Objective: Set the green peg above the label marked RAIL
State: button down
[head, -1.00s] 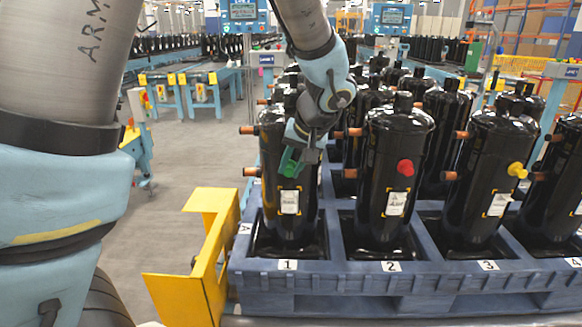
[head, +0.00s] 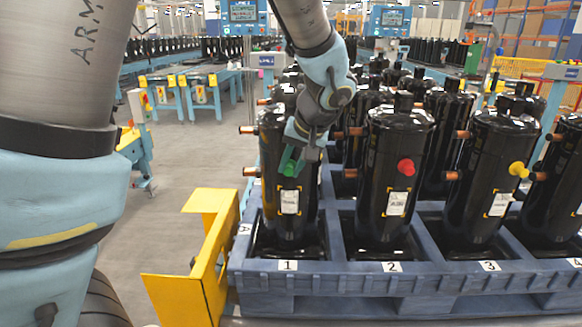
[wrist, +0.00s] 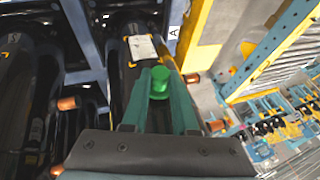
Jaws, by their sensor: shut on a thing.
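The green peg (head: 290,169) is at the front of the first black compressor (head: 272,218), above that compressor's white label (head: 290,201). My gripper (head: 291,160) is shut on the green peg. In the wrist view the round green peg (wrist: 159,82) shows between the two dark green fingers, with the white label (wrist: 142,47) beyond it. Whether the peg is seated in the compressor cannot be told. The second compressor has a red peg (head: 405,167) above its white label (head: 396,203), the third a yellow peg (head: 518,169) above its label (head: 498,203). I cannot read the labels' print.
The compressors stand in a blue pallet (head: 335,275) with numbers 1 to 4 along its front edge. Copper stubs (head: 250,171) stick out from their sides. A yellow bracket (head: 208,255) stands at the pallet's left corner. Grey floor is open further left.

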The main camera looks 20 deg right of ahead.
jog(key=shift+w+d, duration=0.3)
jog(key=shift+w, duration=0.3)
dwell(0.9)
jog(key=c, duration=0.6)
grip_release()
